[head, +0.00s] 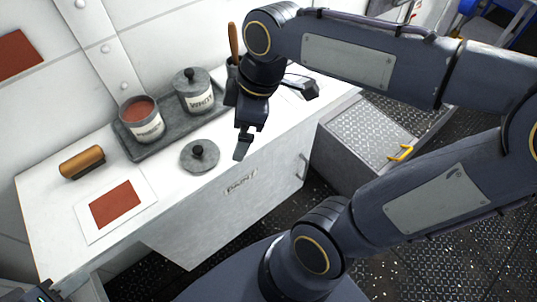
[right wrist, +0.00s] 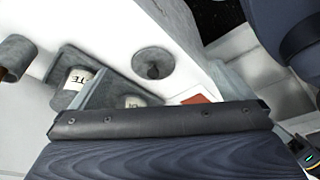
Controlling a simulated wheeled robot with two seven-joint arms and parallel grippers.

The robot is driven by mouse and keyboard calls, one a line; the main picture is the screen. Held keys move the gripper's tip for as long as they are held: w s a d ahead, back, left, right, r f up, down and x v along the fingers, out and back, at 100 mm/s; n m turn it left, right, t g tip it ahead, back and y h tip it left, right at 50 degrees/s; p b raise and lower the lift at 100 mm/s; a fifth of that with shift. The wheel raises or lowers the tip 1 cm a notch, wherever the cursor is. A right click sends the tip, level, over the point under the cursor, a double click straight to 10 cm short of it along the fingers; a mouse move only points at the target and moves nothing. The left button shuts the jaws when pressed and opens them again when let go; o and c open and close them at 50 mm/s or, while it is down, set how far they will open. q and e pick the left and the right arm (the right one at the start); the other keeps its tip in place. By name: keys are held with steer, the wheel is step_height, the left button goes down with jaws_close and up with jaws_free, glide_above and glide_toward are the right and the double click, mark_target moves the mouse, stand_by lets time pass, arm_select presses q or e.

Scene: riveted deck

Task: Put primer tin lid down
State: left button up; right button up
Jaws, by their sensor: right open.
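The grey primer tin lid (head: 190,161), with a black knob, lies flat on the white worktop, knob up. It also shows in the right wrist view (right wrist: 141,61). The open tin (head: 148,128) holds red-brown paint and stands on a grey tray (head: 186,128) behind the lid. My right gripper (head: 243,146) is open and empty, above and just right of the lid, apart from it. Its fingertips are hidden in the right wrist view. Only a dark piece of what seems my left gripper (head: 44,290) shows at the bottom left corner; its jaws cannot be made out.
A second tin (head: 196,99) with its lid on stands on the tray. A dark pot (head: 231,78) with a wooden handle is behind my right gripper. A brown-handled block (head: 82,162) and a card with a red-brown square (head: 116,205) lie at left. Worktop around the lid is clear.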

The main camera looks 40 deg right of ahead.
steer(key=s+d+f+m+t+y, duration=0.1)
steer(key=s+f+m+t, duration=0.2)
steer(key=s+m, duration=0.4)
steer(key=f+m, duration=0.1)
steer(key=m, duration=0.4)
steer(key=shift+s+d+f+m+t, duration=0.15)
steer(key=shift+s+f+m+t, duration=0.15)
steer(key=shift+s+f+m, duration=0.1)
